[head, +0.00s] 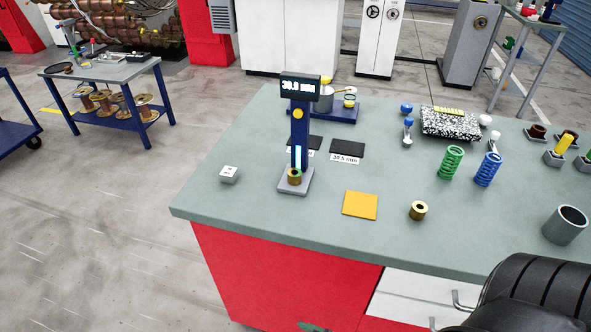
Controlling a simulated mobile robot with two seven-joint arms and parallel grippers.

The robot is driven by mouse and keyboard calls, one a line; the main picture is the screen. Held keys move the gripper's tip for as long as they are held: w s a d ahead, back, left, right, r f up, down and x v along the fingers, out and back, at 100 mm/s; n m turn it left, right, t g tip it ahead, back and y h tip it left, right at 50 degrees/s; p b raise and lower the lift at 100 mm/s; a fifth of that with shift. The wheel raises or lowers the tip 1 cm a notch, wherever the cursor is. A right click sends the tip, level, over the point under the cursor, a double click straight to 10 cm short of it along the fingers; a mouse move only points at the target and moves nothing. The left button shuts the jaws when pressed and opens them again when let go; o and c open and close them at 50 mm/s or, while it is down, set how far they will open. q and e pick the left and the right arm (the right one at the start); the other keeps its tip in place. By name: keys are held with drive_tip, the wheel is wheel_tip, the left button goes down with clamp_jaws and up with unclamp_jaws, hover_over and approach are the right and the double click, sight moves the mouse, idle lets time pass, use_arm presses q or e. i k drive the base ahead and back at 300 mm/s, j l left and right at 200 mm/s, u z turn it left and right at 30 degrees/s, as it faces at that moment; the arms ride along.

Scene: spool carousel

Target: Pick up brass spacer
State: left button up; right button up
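A brass spacer (418,210), a short gold ring with a dark hole, stands alone on the grey-green tabletop (320,220), to the right of an orange square pad. A second brass ring (294,176) sits on the grey base of a blue height gauge (299,130), whose display reads about 30.0 mm. Nothing is seen touching either brass piece.
The orange pad (360,205) lies bare. Green (451,163) and blue (488,170) springs stand behind right of the spacer. A grey cup (566,225) is at right. A dark part of mine covers the lower right corner.

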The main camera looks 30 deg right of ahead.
sight(294, 175)
drive_tip(key=i+j+z, duration=0.1)
drive_tip(key=j, duration=0.15)
drive_tip(key=i+j, duration=0.15)
drive_tip(key=j, duration=0.15)
drive_tip(key=i+j+z, duration=0.15)
drive_tip(key=j+z, duration=0.1)
drive_tip(key=z, duration=1.35)
